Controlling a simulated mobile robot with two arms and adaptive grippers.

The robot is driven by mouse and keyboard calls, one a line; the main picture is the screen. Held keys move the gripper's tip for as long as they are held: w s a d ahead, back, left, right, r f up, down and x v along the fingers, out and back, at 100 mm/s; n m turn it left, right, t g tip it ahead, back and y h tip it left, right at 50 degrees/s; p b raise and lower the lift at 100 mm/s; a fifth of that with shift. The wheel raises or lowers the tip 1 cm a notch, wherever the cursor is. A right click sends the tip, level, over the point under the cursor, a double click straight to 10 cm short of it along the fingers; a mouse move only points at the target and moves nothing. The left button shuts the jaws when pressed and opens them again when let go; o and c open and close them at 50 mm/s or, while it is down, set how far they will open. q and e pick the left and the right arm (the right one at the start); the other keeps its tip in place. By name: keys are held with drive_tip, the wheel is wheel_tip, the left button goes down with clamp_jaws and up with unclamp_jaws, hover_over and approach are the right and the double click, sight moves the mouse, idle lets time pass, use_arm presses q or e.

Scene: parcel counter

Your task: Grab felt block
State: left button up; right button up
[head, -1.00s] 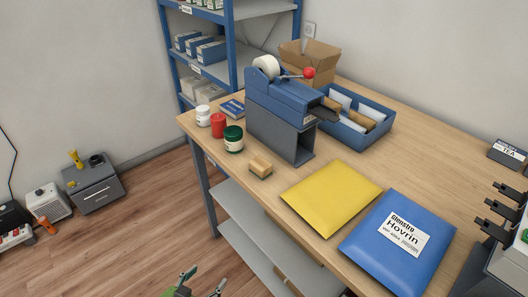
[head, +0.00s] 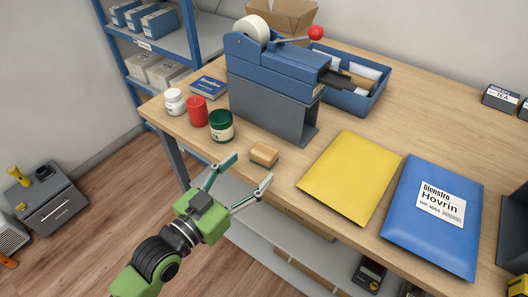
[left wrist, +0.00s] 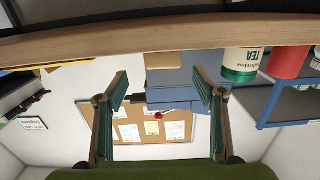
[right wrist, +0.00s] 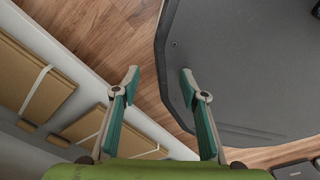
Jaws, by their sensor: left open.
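The felt block (head: 264,155) is a small tan block lying on the counter near its front edge, between the green jar and the yellow envelope. My left gripper (head: 250,171) is open and empty, with its fingertips at the counter's front edge, just short of the block.
A green jar (head: 221,127), a red jar (head: 197,112) and a white bottle (head: 174,102) stand left of the block. The blue tape machine (head: 274,90) stands behind it. A yellow envelope (head: 349,177) and a blue envelope (head: 430,218) lie to the right. The counter edge is close to the left fingers.

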sight(258, 158)
use_arm(q)
drive_tip(key=x, duration=0.4)
drive_tip(key=p+x, duration=0.1)
drive_tip(key=x, duration=0.2)
drive_tip(key=shift+w+f, duration=0.2)
drive_tip(key=shift+w, duration=0.3)
drive_tip(key=shift+a, duration=0.1)
drive_tip(key=c, duration=1.3)
